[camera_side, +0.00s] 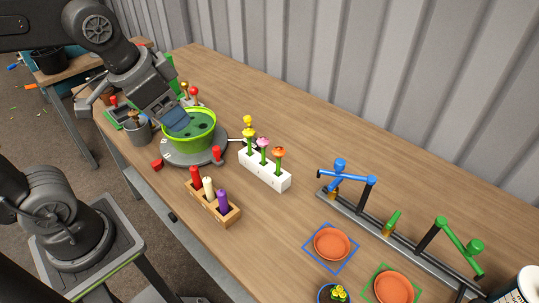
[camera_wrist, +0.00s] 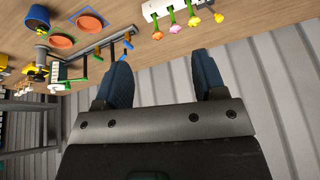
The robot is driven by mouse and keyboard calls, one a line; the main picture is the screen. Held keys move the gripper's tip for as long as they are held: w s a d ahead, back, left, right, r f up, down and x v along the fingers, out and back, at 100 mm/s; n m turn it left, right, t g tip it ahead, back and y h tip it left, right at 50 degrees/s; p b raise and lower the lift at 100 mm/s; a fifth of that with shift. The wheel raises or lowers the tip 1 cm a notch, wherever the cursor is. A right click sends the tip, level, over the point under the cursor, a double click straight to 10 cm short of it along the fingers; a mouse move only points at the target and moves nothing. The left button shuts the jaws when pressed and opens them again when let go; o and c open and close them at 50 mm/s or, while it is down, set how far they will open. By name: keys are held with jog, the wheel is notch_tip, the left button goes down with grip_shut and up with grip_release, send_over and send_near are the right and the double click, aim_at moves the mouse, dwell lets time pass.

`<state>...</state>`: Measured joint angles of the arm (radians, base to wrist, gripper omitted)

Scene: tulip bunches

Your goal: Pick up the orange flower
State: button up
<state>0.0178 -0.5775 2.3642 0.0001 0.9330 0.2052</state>
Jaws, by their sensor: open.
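The orange flower (camera_side: 278,152) stands upright on a green stem at the near right end of a white block holder (camera_side: 265,174). A pink flower (camera_side: 263,142) and yellow flowers (camera_side: 248,121) stand in the same holder. In the wrist view, the orange flower (camera_wrist: 157,35) shows at the top, at the left end of the row. My gripper (camera_side: 176,118) is over the green bowl (camera_side: 203,137), left of the flowers and apart from them. In the wrist view, my gripper (camera_wrist: 160,65) has its two blue fingers wide apart with nothing between them.
A wooden block (camera_side: 229,217) with red, cream and purple pegs stands in front of the flower holder. Orange dishes (camera_side: 331,244) and a rail (camera_side: 375,228) with blue and green arms lie to the right. A corrugated wall (camera_side: 380,70) stands behind the table.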

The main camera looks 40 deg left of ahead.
jog(key=w+d+f+m+g, duration=0.1)
jog(key=w+d+m+g, duration=0.1)
jog(key=w+m, duration=0.75)
jog(key=m+g, duration=0.3)
jog(key=m, duration=0.3)
send_over(277, 156)
jog(key=w, duration=0.2)
notch_tip(277, 156, down, 9)
jog(key=f, duration=0.4)
jog(key=a+f, duration=0.1)
jog(key=f, duration=0.2)
jog(key=shift+s, duration=0.1)
jog(key=shift+s+a+f, duration=0.1)
jog(key=shift+f, duration=1.5)
jog(key=shift+s+a+f, duration=0.1)
jog(key=shift+f, duration=1.45)
jog(key=c, duration=1)
